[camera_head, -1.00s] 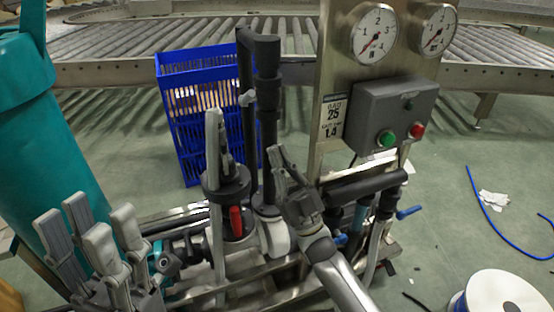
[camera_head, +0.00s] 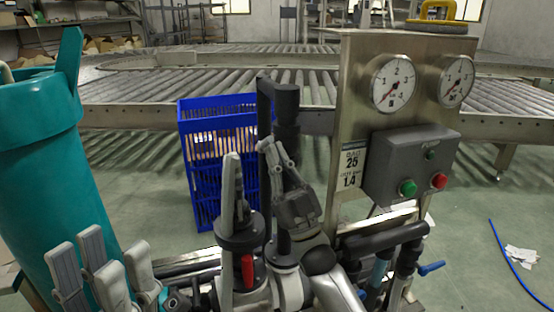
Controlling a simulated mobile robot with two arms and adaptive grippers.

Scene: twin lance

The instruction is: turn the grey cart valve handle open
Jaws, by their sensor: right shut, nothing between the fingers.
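A tall light-grey lever (camera_head: 230,190) stands upright beside a black round hub (camera_head: 241,237) on the cart; I take it for the grey valve handle. A short red handle (camera_head: 248,270) hangs just below the hub. My right gripper (camera_head: 268,147) is shut and empty, pointing up and left, its arm coming from the lower middle. It is just right of the lever, in front of the black posts; I cannot tell if it touches anything.
A blue crate (camera_head: 203,185) stands behind the cart. A steel panel with gauges (camera_head: 393,83) and a button box (camera_head: 410,165) rises at right.

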